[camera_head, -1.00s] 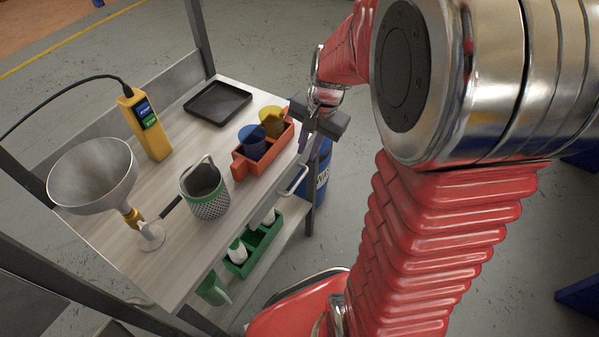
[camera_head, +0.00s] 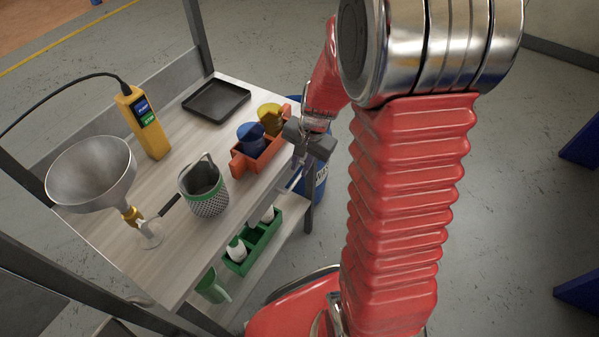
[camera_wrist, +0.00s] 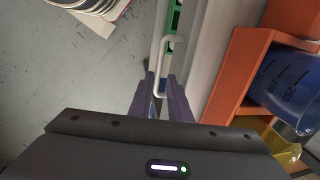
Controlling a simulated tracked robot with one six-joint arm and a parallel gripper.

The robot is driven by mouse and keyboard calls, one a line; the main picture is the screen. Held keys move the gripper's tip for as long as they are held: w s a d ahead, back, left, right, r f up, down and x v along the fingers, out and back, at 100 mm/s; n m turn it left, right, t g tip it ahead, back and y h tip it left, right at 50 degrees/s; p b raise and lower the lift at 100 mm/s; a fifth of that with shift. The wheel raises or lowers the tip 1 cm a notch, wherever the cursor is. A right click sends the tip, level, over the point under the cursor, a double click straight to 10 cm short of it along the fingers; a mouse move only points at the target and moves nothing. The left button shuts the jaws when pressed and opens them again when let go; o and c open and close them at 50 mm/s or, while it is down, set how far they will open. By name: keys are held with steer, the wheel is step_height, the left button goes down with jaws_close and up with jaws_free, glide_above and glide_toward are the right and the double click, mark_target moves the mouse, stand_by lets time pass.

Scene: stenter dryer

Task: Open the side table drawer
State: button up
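The side table (camera_head: 165,240) has a light wood top and dark metal posts. A pale bar handle (camera_wrist: 161,60) of the drawer stands out from the table's front edge in the wrist view; in the head view it is mostly hidden behind my gripper (camera_head: 300,158). The drawer looks closed, flush with the edge. In the wrist view my gripper (camera_wrist: 163,88) is open, its two dark fingers apart. The near end of the handle shows between the fingertips; whether they touch it I cannot tell.
An orange tray (camera_head: 243,165) with a blue beaker (camera_head: 251,138) and a yellow beaker (camera_head: 271,118) sits close to my gripper. A mesh cup (camera_head: 207,195) and a funnel (camera_head: 92,175) stand further left. A green caddy (camera_head: 240,266) is on the lower shelf.

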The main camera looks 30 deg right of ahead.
mark_target(299, 178)
steer(key=shift+w+a+f, duration=0.15)
steer(key=shift+w+f, duration=0.05)
steer(key=shift+f, duration=0.9)
steer(key=shift+w+a+f, duration=0.1)
steer(key=shift+w+f, duration=0.05)
steer(key=shift+f, duration=0.95)
steer(key=shift+c, duration=0.5)
jaws_close()
steer(key=shift+d, duration=0.1)
